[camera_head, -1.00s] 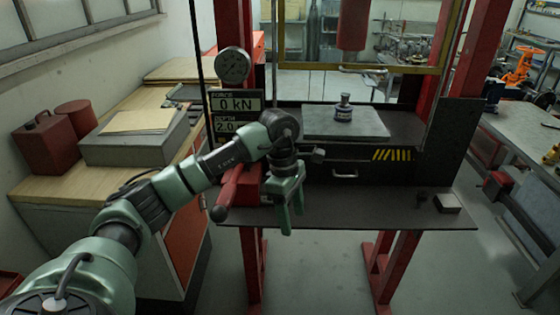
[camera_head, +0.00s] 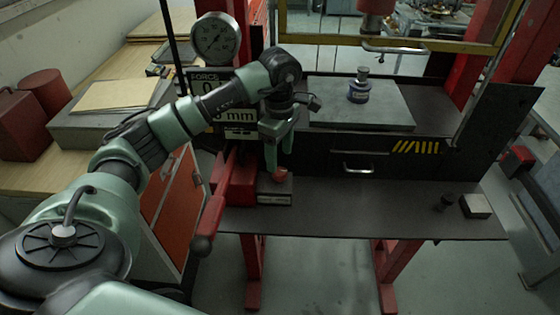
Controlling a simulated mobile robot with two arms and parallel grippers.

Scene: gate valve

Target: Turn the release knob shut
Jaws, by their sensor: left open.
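A small red knob (camera_head: 281,175), which looks like the release knob, sits at the front of the red hand pump (camera_head: 238,180) on the press's dark shelf. The pump's red lever with a dark ball end (camera_head: 205,228) slants down to the left. My left gripper (camera_head: 279,161) is open, green, and points down just above the red knob. Its fingers partly hide the area around the knob, and I cannot tell whether they touch it. My right gripper is not in view.
A dial gauge (camera_head: 215,39) and a force display (camera_head: 222,95), partly covered by my arm, are behind. A black knob (camera_head: 445,203) and small pale block (camera_head: 476,206) lie right. The shelf's middle is clear.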

